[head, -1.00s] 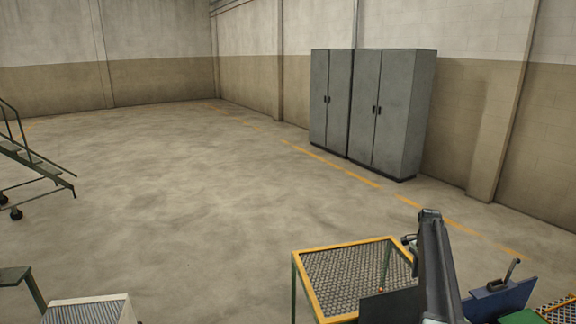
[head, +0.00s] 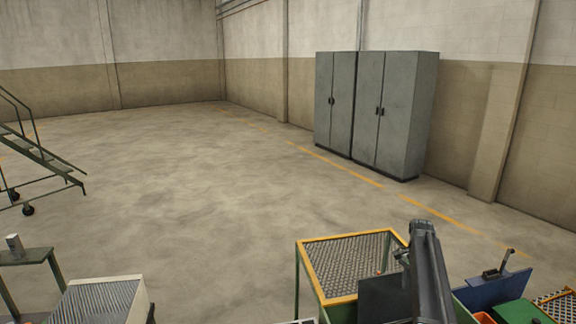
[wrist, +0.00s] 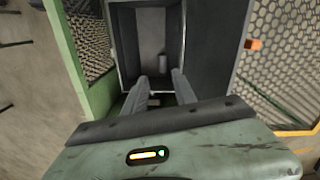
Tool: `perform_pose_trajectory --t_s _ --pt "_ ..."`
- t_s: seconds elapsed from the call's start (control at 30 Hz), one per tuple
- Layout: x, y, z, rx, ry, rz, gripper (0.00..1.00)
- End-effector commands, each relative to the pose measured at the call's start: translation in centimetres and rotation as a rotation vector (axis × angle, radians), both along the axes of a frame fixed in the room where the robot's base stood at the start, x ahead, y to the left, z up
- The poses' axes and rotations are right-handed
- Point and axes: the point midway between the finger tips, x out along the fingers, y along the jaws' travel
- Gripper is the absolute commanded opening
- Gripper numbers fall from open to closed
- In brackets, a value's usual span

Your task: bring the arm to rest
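My arm (head: 430,275) stands at the lower right of the head view, its upper end beside the yellow-framed mesh table. My gripper is not clearly visible there. In the wrist view, the two grey fingers of my gripper (wrist: 160,80) are apart, with nothing held between them. They point towards a dark open-fronted box (wrist: 125,45). A small pale cylinder (wrist: 161,62) shows inside this box, beyond the fingertips and apart from them.
A yellow-framed mesh table (head: 328,238) stands close by my arm. A blue panel with a handle (head: 492,292) and a green box (head: 524,312) are to the right. Grey cabinets (head: 378,110) stand by the wall; the middle floor is clear.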

Motion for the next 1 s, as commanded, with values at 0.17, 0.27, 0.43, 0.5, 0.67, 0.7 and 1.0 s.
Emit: perform_pose_trajectory --t_s 0.17,0.27,0.43,0.5,0.67,0.7,1.0 --pt "-3.3 5.4 -2.1 0.008 -0.005 0.169 0.33" --pt "-5.6 8.9 -3.3 0.013 -0.009 0.290 0.33" --pt "-12.0 16.7 -6.4 0.023 -0.019 0.591 0.33" --pt "-15.5 20.1 -7.9 0.028 -0.022 0.745 0.33" --pt "-21.5 25.3 -9.9 0.036 -0.030 1.026 0.33" --pt "-22.4 26.0 -10.2 0.037 -0.031 1.072 0.33" --pt "-23.6 27.2 -10.3 0.039 -0.034 1.162 0.33"
